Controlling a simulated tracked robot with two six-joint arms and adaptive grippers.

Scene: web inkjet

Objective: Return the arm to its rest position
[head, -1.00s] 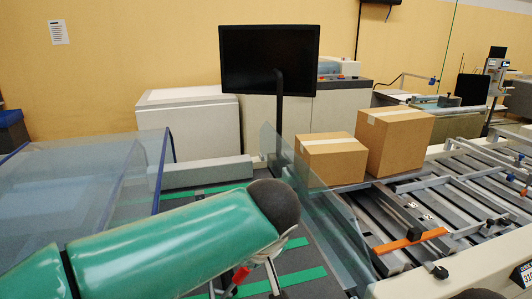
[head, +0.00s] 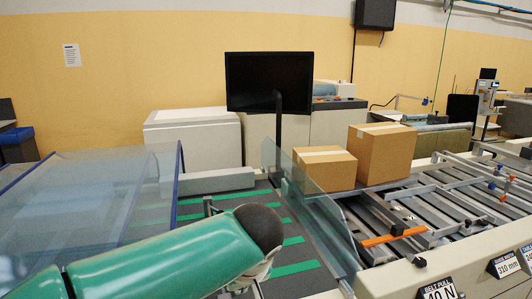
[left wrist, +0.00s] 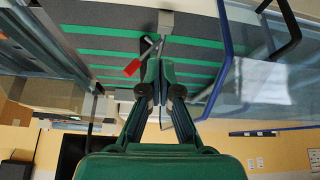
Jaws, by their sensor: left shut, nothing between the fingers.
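My left arm, with green covers and a dark rounded joint (head: 258,228), comes in from the lower left of the head view, over the belt with green stripes (head: 285,268). Its gripper is mostly hidden behind the arm there. In the left wrist view my left gripper (left wrist: 160,66) has its green fingers together with nothing between them. It points towards the striped belt (left wrist: 95,48), near a grey metal bracket (left wrist: 166,22) and a red part (left wrist: 132,68). I cannot tell the gap to them. My right gripper is not in view.
Clear panels stand left (head: 90,200) and right (head: 318,215) of the belt. Two cardboard boxes, a smaller one (head: 325,172) and a larger one (head: 382,155), sit right of the right panel. A black monitor (head: 268,82) stands behind on a post.

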